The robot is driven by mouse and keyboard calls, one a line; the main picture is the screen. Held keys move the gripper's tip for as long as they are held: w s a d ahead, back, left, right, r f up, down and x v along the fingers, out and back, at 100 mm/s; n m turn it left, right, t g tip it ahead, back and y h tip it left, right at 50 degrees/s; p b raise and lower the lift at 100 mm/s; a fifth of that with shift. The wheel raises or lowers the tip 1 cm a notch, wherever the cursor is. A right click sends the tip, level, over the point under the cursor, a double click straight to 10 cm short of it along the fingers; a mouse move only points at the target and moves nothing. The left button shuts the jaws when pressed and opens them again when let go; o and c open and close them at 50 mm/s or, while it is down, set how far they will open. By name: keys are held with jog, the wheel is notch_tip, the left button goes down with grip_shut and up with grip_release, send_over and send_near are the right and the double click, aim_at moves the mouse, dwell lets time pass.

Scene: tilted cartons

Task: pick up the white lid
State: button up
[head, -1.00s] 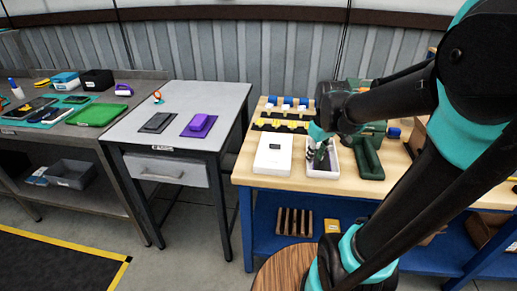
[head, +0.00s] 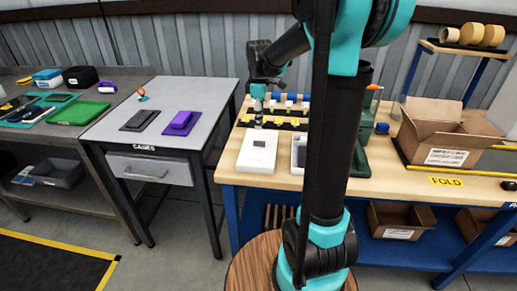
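A flat white box-like piece (head: 257,151) with a small dark mark on top lies near the front left of the wooden bench. It looks like the white lid, though I cannot tell if it is a loose lid or a closed box. My gripper (head: 258,121) points down behind it, over the left part of the rows of small parts, apart from the white piece. Its fingers are too small to tell whether they are open or shut. A white bin (head: 298,152) stands just right of the white piece, partly hidden by my arm.
Rows of blue, white and yellow parts (head: 291,106) lie behind the white piece. An open carton (head: 445,135) stands on the right of the bench. A grey table (head: 205,97) with purple (head: 180,122) and dark cases stands left.

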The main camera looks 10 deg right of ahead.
aim_at(258, 138)
notch_tip(258, 138, down, 3)
jog(key=shift+a+f, duration=0.15)
jog(key=shift+f, duration=1.2)
jog(key=shift+a+f, duration=0.1)
jog(key=shift+f, duration=1.2)
grip_shut()
